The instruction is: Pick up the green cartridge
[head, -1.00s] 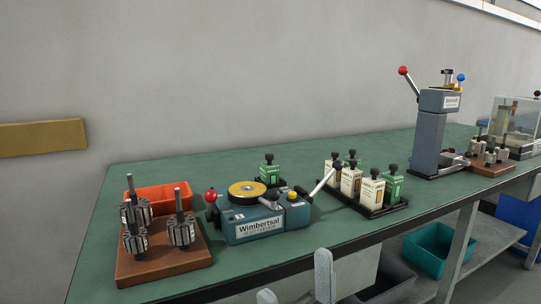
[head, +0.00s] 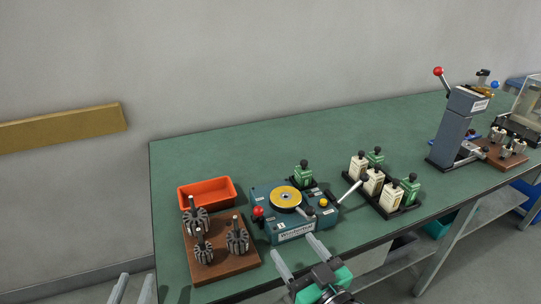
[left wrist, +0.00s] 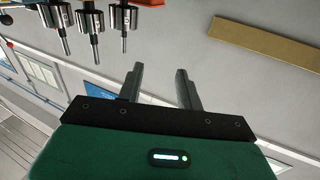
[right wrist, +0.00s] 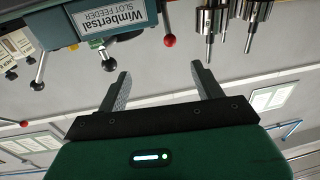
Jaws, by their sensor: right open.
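One green cartridge (head: 303,175) with a black knob stands upright in a dark holder at the back of the blue slot feeder. Two more green cartridges, a rear one (head: 376,157) and a front one (head: 410,186), stand in a black tray (head: 378,207) beside several cream cartridges (head: 372,179). My right gripper (head: 292,248) is open and empty in front of the slot feeder, apart from every cartridge. My left gripper (head: 133,288) is low at the left, off the bench; its fingers stand apart and empty in the left wrist view (left wrist: 160,72).
The slot feeder (head: 263,207) has a red-knobbed lever and a long lever towards the tray. An orange bin (head: 207,191) and a wooden block (head: 223,264) with slotted armatures stand left of it. A grey press (head: 457,128) stands at the right. The bench's back middle is clear.

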